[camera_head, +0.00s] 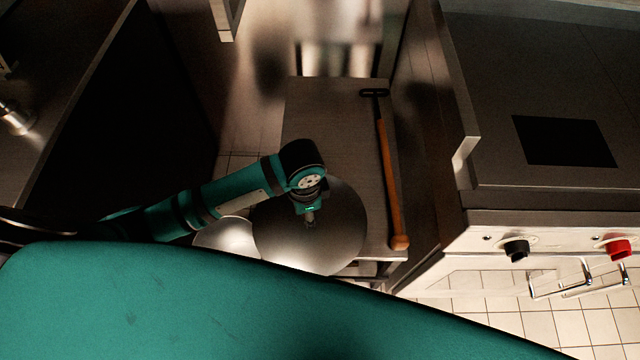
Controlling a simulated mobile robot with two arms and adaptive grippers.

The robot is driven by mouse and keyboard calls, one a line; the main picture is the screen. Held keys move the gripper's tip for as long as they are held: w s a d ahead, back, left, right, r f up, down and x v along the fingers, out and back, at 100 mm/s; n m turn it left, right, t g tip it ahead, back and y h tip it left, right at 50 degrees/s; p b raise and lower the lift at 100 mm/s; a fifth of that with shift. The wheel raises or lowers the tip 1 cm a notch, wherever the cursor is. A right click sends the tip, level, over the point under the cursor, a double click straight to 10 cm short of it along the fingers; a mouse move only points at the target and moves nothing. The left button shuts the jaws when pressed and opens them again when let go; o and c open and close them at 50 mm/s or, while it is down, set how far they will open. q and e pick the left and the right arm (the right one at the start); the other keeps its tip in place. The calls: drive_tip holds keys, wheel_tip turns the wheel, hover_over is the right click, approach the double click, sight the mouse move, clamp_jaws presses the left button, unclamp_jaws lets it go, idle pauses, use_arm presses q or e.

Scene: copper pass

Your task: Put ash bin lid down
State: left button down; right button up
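The ash bin lid (335,242) is a round dark metal disc near the middle of the head view. It overlaps the front left part of a low metal table. My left gripper (310,217) points down at the centre of the lid. Its fingers look close together on the small handle there, though the fingertips are small and dark. A paler round metal shape (225,238), perhaps the ash bin, shows left of the lid, partly hidden by my arm and the lid. My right gripper is not in view.
The low table (325,125) has bare room behind the lid. A long tool with an orange wooden handle (388,180) lies along its right side. A metal stove unit (560,200) with knobs stands right. A dark counter (60,90) stands left.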

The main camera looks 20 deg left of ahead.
sight(298, 244)
use_arm(q)
drive_tip(key=s+m+p, duration=0.1)
drive_tip(key=s, duration=0.1)
drive_tip(key=s+m+p, duration=0.1)
drive_tip(key=s+p, duration=0.1)
drive_tip(key=s+r+m+p, duration=0.1)
drive_tip(key=s, duration=0.1)
drive_tip(key=shift+s+d+p, duration=0.1)
drive_tip(key=shift+s+p, duration=0.15)
drive_tip(key=shift+p, duration=0.1)
drive_tip(key=shift+m, duration=0.3)
drive_tip(key=w, duration=0.5)
drive_tip(key=w+f, duration=0.1)
drive_tip(key=w, duration=0.8)
drive_tip(key=shift+w+f+p, duration=0.35)
drive_tip(key=shift+f, duration=0.05)
drive_tip(key=f, duration=0.2)
drive_tip(key=shift+w+f, duration=0.3)
drive_tip(key=shift+w, duration=0.1)
drive_tip(key=shift+f, duration=0.5)
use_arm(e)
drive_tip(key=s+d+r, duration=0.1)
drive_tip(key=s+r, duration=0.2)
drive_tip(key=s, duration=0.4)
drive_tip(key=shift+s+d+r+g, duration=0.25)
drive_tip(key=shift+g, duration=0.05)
use_arm(q)
drive_tip(key=c, duration=1.1)
unclamp_jaws()
drive_tip(key=shift+f, duration=0.1)
